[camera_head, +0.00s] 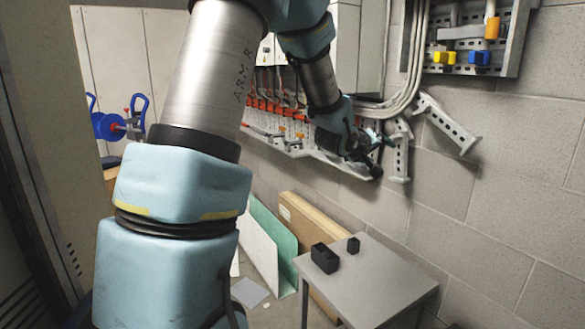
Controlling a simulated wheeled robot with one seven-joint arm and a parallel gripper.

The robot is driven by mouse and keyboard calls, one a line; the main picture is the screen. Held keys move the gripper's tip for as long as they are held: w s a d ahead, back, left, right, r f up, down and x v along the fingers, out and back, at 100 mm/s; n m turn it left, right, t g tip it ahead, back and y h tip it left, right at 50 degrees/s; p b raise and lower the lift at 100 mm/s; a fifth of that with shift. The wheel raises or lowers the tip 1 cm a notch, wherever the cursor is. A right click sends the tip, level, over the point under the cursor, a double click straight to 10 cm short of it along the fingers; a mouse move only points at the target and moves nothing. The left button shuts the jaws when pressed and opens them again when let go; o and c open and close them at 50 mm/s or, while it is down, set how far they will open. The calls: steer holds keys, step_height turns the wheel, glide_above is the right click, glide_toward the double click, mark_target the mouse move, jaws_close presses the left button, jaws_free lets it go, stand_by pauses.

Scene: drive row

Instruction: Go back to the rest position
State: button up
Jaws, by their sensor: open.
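My arm rises from the lower left of the head view and bends over to the right. My gripper (371,166) is at its far end, in front of the block wall, beside the lower right end of the wall panel (322,155) with its row of orange and red parts. The gripper looks open and I see nothing held in it. It is small and dark here, and the arm hides part of the panel behind it.
Grey brackets (446,124) and a second panel (470,70) are on the wall. A cabinet (45,130) stands close at left.

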steer(key=s+a+f+g+y, duration=0.15)
steer(key=a+f+y, duration=0.3)
steer(key=a, duration=0.85)
steer(key=s+a+f+g+y, duration=0.2)
steer(key=s+a+g, duration=0.1)
steer(key=s+a, duration=0.6)
steer(key=s+a+f+m+g+y+p, duration=0.1)
steer(key=s+a+f+g+y, duration=0.2)
steer(key=s+a, duration=0.6)
steer(key=s+g, duration=0.1)
steer(key=s, duration=0.2)
steer(key=shift+s+a+f+m+p, duration=0.2)
steer(key=shift+a+f+m+p, duration=0.1)
steer(key=shift+a+f, duration=0.05)
steer(key=shift+o, duration=0.4)
